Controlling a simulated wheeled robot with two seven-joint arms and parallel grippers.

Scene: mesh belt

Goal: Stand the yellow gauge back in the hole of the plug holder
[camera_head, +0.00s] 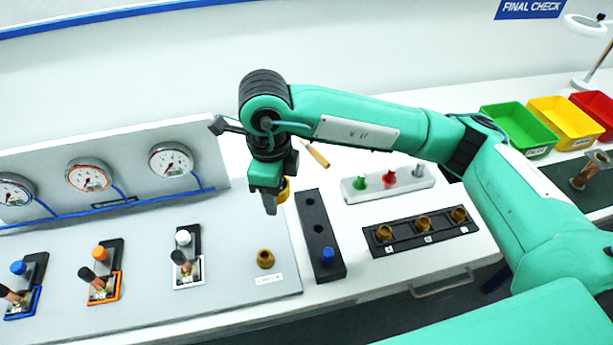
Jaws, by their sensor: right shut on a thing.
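My right gripper (270,205) points down over the left side of the bench. It is shut on a yellow piece, which looks like the yellow gauge (284,190); the piece is partly hidden behind the fingers. A long black block with holes (311,212), which I take to be the plug holder, lies just right of the gripper. A blue plug (327,256) stands in its near hole, and two dark holes behind it look empty. The held piece is left of this block's far end, apart from the holes. My left gripper is not in view.
A brass fitting (265,259) stands on the grey panel. A black tray (381,250) of brass fittings and a white rack (353,195) with green and red plugs are on the right. A wooden-handled tool (317,155) lies behind. Gauge stations fill the left.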

